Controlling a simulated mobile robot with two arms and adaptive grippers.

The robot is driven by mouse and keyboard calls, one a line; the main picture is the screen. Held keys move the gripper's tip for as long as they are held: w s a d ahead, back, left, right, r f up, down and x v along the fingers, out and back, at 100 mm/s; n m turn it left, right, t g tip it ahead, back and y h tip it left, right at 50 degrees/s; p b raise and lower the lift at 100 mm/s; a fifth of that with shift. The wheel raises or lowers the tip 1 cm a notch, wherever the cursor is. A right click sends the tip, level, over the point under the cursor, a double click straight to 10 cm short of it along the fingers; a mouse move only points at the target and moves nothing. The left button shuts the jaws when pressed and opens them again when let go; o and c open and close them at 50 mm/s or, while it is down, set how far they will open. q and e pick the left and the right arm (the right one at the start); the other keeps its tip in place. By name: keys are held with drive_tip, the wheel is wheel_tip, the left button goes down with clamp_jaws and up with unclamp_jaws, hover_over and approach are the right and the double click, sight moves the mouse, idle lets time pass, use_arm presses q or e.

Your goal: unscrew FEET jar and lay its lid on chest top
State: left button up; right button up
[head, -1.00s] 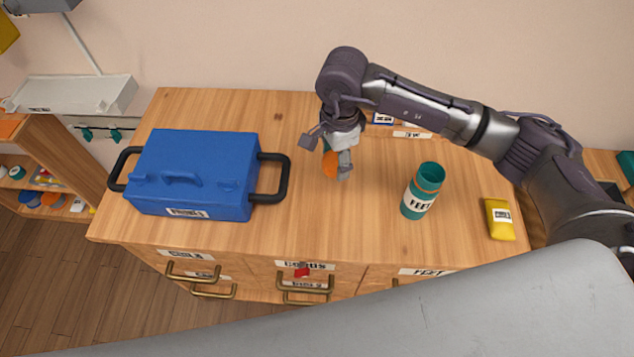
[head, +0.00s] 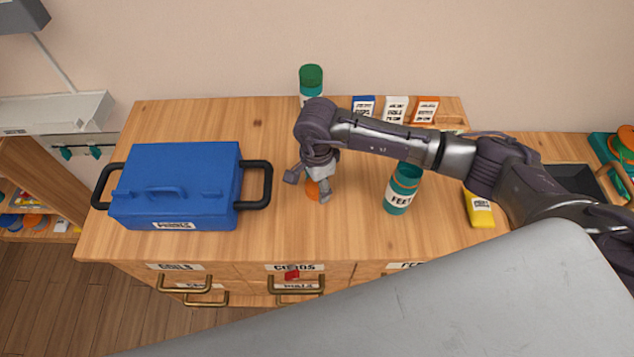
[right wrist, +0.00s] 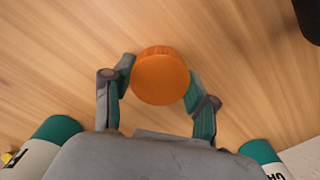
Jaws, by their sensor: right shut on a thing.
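The FEET jar (head: 397,196), teal with a white label, stands upright and open-topped on the wooden chest top (head: 225,240). My right gripper (head: 319,195) is left of the jar, shut on the orange lid (head: 312,189). In the right wrist view the round lid (right wrist: 159,76) sits between the two fingertips (right wrist: 159,82), its flat face showing. The lid is low over bare wood; I cannot tell whether it touches. My left gripper is not in view.
A blue case (head: 175,190) with black handles stands left of the lid. A green-lidded jar (head: 311,80) and several small boxes (head: 395,108) stand at the back. A yellow packet (head: 480,209) lies right of the FEET jar. Bare wood surrounds the lid.

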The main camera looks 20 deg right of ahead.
sight(317, 185)
drive_tip(key=o, duration=1.3)
drive_tip(key=shift+r+p, duration=0.25)
drive_tip(key=shift+p, duration=0.15)
drive_tip(key=shift+r+b, duration=0.3)
drive_tip(key=shift+r, duration=0.1)
wheel_tip(317, 185, up, 11)
drive_tip(key=shift+b, duration=0.75)
